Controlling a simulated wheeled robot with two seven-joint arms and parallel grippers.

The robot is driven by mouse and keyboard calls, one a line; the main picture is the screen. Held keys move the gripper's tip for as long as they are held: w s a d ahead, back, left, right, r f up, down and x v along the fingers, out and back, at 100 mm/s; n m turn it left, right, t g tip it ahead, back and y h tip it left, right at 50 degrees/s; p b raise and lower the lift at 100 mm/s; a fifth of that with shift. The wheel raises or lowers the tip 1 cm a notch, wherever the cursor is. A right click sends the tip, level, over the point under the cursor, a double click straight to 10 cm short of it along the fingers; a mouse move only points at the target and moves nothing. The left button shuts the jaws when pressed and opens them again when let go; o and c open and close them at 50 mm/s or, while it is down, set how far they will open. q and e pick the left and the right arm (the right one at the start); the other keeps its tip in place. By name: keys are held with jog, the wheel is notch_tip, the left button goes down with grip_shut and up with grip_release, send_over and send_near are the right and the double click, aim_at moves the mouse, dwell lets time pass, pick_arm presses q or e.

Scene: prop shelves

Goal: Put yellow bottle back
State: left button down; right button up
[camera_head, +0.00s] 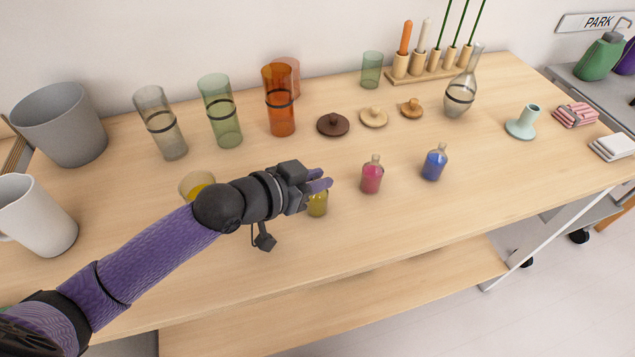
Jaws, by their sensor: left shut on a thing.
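The yellow bottle (317,205) is upright at the table's front middle, and its upper part is hidden by my left gripper. My left gripper (320,183) reaches in from the left and is shut on the yellow bottle's top. I cannot tell if the bottle's base touches the table. A pink bottle (371,176) and a blue bottle (434,163) stand in a row to its right. My right gripper is not in view.
A yellow bowl-like glass (197,186) is partly behind my left arm. Tall glasses (221,112) and lids (333,124) stand behind. A flask (461,90) and candle rack (432,75) are at back right. A grey pot (62,125) and white mug (36,218) are left. The front right is clear.

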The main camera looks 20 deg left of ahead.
pick_arm(q)
jog(key=shift+r, duration=0.1)
jog(key=c, duration=1)
grip_release()
jog(key=shift+c, duration=0.2)
jog(key=o, duration=0.4)
jog(key=shift+o, duration=0.2)
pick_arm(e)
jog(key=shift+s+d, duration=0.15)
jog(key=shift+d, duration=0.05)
pick_arm(q)
jog(key=shift+r, duration=0.1)
jog(key=p+v, duration=0.4)
jog(key=v, duration=0.8)
jog(key=shift+p, duration=0.35)
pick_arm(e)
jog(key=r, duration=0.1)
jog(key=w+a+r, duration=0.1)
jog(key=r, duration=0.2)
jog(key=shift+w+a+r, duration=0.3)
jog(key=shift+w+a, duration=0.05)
